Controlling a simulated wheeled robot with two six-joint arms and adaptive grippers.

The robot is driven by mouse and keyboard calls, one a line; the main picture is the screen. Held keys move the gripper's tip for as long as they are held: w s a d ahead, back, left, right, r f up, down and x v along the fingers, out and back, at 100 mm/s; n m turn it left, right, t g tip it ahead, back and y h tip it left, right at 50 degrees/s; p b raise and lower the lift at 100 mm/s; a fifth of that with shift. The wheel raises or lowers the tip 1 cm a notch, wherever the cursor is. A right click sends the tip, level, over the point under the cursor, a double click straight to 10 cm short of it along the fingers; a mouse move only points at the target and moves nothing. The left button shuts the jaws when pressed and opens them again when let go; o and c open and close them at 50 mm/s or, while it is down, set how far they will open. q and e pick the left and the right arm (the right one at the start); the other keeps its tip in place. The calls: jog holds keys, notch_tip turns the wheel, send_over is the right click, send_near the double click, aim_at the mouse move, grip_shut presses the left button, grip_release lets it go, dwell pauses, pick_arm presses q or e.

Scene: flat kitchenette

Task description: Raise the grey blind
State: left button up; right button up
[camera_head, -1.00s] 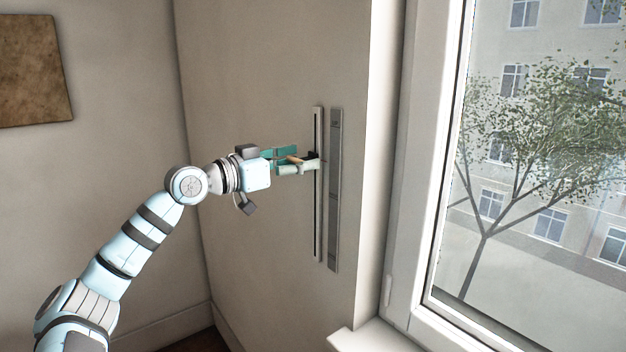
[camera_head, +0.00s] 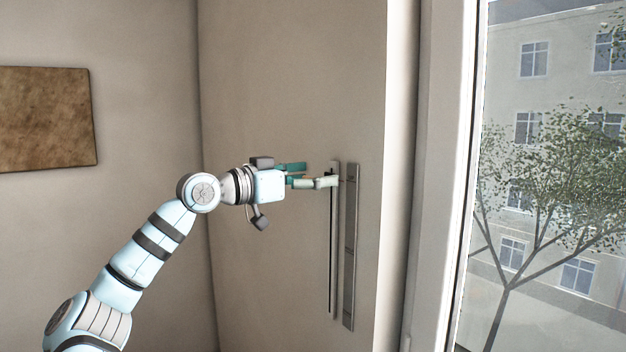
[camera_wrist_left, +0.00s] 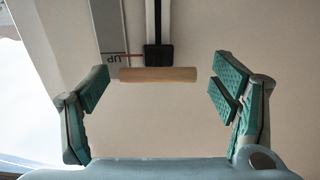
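The grey blind itself does not show in either view. A wooden handle (camera_wrist_left: 158,74) sits on a black slider block (camera_wrist_left: 158,54) at the end of the wall rail, beside the upside-down "UP" mark. The rail (camera_head: 332,255) runs upright on the wall in the head view. My left gripper (camera_head: 314,175) is near the rail's top end, and its fingers hide the handle there. In the left wrist view the gripper (camera_wrist_left: 160,86) is open, with a finger off each end of the handle and gaps showing. My right gripper is not in view.
A grey marked strip (camera_head: 349,260) runs beside the rail. The window (camera_head: 535,200) stands to the right, its visible glass uncovered. A brown panel (camera_head: 45,120) hangs on the left wall. The wall around the rail is otherwise bare.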

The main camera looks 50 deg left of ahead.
pick_arm(q)
notch_tip(320, 180, up, 10)
jog(key=shift+d+f, duration=0.1)
dwell(0.6)
dwell(0.4)
